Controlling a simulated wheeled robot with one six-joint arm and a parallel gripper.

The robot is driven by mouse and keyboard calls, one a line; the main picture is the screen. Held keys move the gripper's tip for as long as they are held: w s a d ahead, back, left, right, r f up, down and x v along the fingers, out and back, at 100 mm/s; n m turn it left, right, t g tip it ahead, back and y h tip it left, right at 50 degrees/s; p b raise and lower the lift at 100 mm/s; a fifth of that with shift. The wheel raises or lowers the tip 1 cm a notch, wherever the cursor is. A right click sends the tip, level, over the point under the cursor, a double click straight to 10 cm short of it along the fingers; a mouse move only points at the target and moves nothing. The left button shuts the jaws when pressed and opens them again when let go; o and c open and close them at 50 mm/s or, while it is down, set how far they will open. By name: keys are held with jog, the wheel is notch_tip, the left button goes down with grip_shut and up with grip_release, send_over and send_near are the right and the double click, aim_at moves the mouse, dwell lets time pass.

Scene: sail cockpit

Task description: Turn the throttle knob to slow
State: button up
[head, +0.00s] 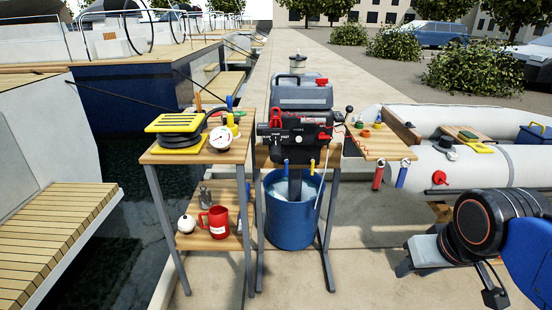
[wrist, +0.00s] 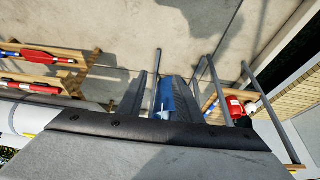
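The outboard motor (head: 302,97) stands upright over a blue water tub (head: 291,228). Its dark front panel (head: 296,146) carries white lettering too small to read surely. A red knob-like part (head: 276,118) sits at the panel's left, and a smaller red part (head: 325,137) at its right. I cannot tell for sure which is the throttle knob or its setting. My gripper (head: 408,264) is at the lower right in the head view, well apart from the motor.
Left of the motor, a wooden stand (head: 190,152) holds a yellow-and-black item (head: 178,128), a gauge (head: 221,138) and, below, a red mug (head: 216,221). A wooden side table (head: 385,150) and grey inflatable boat (head: 480,160) are right. Dock floor in front is clear.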

jog(key=o, duration=0.3)
jog(key=shift+w+a, duration=0.1)
jog(key=shift+w, duration=0.05)
jog(key=n+t, duration=0.1)
jog(key=t, duration=1.2)
send_near(276, 153)
jog(key=w, duration=0.4)
jog(key=w+f, duration=0.1)
jog(key=w, duration=0.4)
jog(key=w+f, duration=0.1)
jog(key=w, duration=0.4)
jog(key=shift+f, duration=0.1)
jog(key=c, duration=1)
